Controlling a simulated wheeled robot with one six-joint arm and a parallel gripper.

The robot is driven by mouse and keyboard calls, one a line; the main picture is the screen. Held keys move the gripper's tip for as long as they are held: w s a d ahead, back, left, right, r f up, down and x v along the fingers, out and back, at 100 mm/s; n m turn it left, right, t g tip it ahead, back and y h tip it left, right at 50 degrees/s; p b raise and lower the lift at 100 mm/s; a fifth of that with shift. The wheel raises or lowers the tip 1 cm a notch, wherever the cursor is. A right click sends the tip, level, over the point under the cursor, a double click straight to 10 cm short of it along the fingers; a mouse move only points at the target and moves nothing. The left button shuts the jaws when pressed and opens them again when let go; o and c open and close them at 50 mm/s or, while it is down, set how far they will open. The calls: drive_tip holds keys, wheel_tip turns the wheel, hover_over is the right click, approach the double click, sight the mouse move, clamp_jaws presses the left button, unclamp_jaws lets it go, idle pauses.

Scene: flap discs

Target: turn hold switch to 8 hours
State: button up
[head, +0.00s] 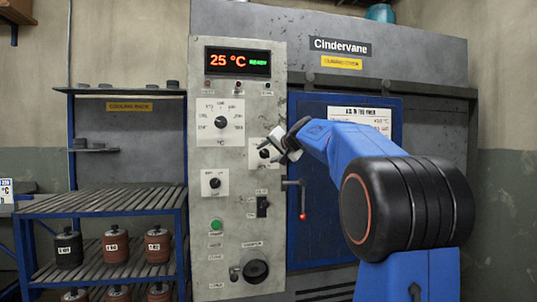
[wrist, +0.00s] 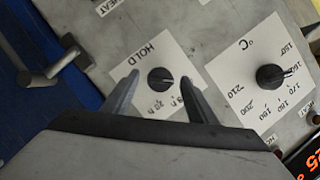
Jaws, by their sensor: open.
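The hold switch is a round black knob (wrist: 160,78) on a white plate marked HOLD in the wrist view. Its hour labels are small, and the finger at right partly covers them; an "8 h" label seems to show beside that finger. I cannot tell for sure where the knob's pointer stands. My gripper (wrist: 159,80) is open, with one finger on each side of the knob and gaps between. In the head view my gripper (head: 279,146) is at the hold plate, and the knob (head: 264,154) shows just left of it.
The °C knob (wrist: 270,77) is right of the hold plate in the wrist view. The display (head: 238,62) reads 25 °C. A rack (head: 110,205) stands left.

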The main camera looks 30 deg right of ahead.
drive_tip(key=shift+c, duration=0.7)
drive_tip(key=c, duration=0.9)
drive_tip(key=shift+c, duration=0.2)
drive_tip(key=shift+d+m, duration=0.1)
drive_tip(key=shift+m, duration=0.2)
drive_tip(key=m, duration=0.1)
drive_tip(key=m+t+y, duration=0.1)
drive_tip(key=m, duration=0.1)
drive_tip(key=shift+d+f+t, duration=0.1)
drive_tip(key=shift+f+t, duration=0.1)
drive_tip(key=shift+t, duration=0.1)
drive_tip(key=shift+f+m+t+y, duration=0.2)
drive_tip(key=shift+m+t+y, duration=0.35)
drive_tip(key=shift+m, duration=1.15)
drive_tip(key=shift+t, duration=0.25)
drive_tip(key=o, duration=1.1)
